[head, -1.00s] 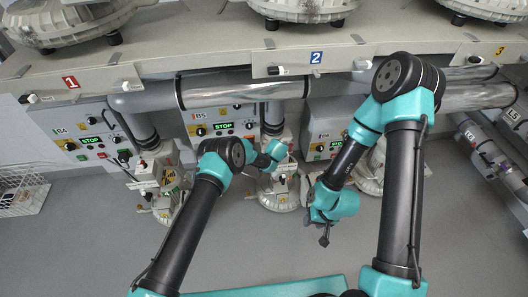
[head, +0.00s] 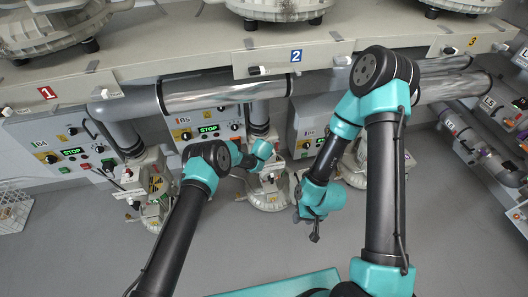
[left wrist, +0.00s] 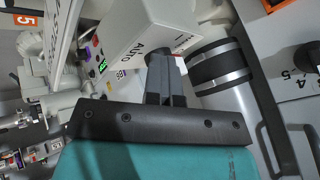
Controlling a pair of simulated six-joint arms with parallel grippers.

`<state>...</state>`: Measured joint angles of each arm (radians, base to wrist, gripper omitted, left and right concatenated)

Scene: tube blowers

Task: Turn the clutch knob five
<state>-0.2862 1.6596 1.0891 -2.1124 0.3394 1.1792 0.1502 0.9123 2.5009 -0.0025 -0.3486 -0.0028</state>
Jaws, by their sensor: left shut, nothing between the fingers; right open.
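The panel labelled B5 (head: 205,128) has a green STOP display and small knobs. It stands behind my left arm in the head view. My left gripper (left wrist: 165,80) is shut and empty in the left wrist view. Its fingers point at a white box (left wrist: 135,45) marked Auto, with a dark part at their tips. I cannot tell whether they touch it, or whether that part is clutch knob five. In the head view the left fingertips are hidden near the middle blower (head: 268,195). My right gripper (head: 314,233) is open and empty above the floor.
A banded pipe (left wrist: 220,65) runs close beside the left fingers. An orange 5 label (left wrist: 25,20) shows at upper left. The blower on the left (head: 152,195) and a white wire basket (head: 14,210) stand on the floor. The foreground floor (head: 85,250) is clear.

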